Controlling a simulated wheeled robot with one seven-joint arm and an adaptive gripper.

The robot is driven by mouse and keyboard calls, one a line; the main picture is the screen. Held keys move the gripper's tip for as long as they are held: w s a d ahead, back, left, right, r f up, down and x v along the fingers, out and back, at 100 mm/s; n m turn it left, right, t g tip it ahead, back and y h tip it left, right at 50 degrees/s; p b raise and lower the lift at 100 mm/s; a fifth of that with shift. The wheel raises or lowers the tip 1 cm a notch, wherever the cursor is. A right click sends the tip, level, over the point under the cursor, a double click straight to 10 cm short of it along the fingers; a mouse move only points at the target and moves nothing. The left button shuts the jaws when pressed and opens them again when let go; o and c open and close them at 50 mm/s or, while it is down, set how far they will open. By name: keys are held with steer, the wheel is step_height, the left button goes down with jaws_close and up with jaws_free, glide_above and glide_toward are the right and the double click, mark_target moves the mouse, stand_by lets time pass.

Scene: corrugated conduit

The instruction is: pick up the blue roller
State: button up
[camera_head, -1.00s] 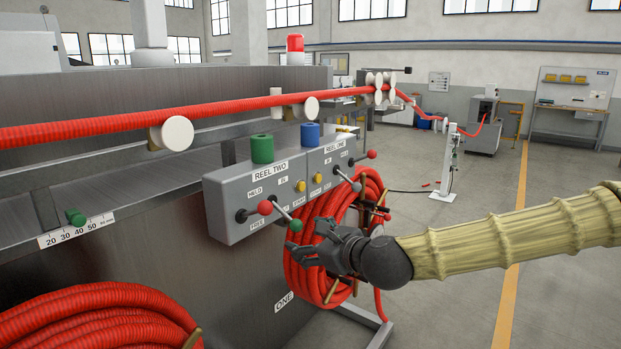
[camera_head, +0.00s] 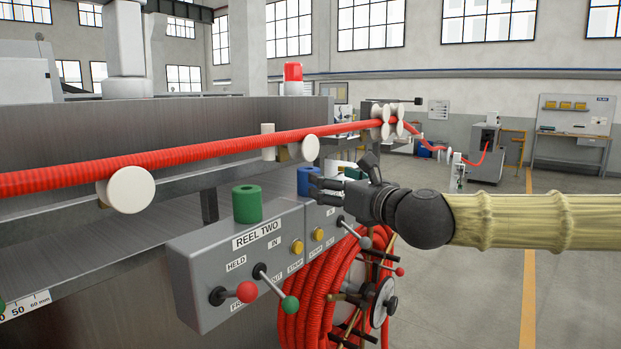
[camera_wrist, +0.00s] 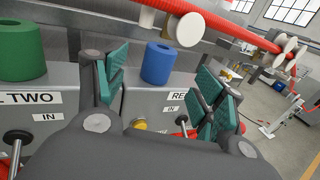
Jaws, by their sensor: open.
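The blue roller (camera_head: 309,181) stands upright on top of the grey control box on the right. In the head view my gripper's fingers partly hide it. In the wrist view the blue roller (camera_wrist: 158,62) shows whole, beyond and between my two fingers. My gripper (camera_head: 345,178) is open, with its fingers pointing left toward the roller. In the wrist view my gripper (camera_wrist: 162,88) has its green-padded fingers spread wide, with nothing between the pads that I can see as held.
A green roller (camera_head: 247,204) stands on the REEL TWO box (camera_head: 232,268). A red corrugated conduit (camera_head: 215,147) runs above and behind over white guide wheels. Levers with red (camera_head: 247,292) and green knobs stick out in front. A coiled red reel (camera_head: 318,300) hangs below.

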mark_target(303, 184)
steer(key=p+x, duration=0.1)
steer(key=x, duration=0.1)
steer(key=p+x, duration=0.1)
steer(key=x, duration=0.1)
steer(key=p+x, duration=0.1)
steer(key=x, duration=0.2)
steer(key=shift+w+d+r+p, duration=0.1)
steer(key=shift+r+p, duration=0.2)
steer(key=shift+p, duration=0.1)
steer(key=shift+p+x, duration=0.85)
steer(key=shift+x, duration=0.9)
steer(key=shift+f, duration=0.2)
steer(key=shift+d, duration=0.1)
steer(key=c, duration=1.2)
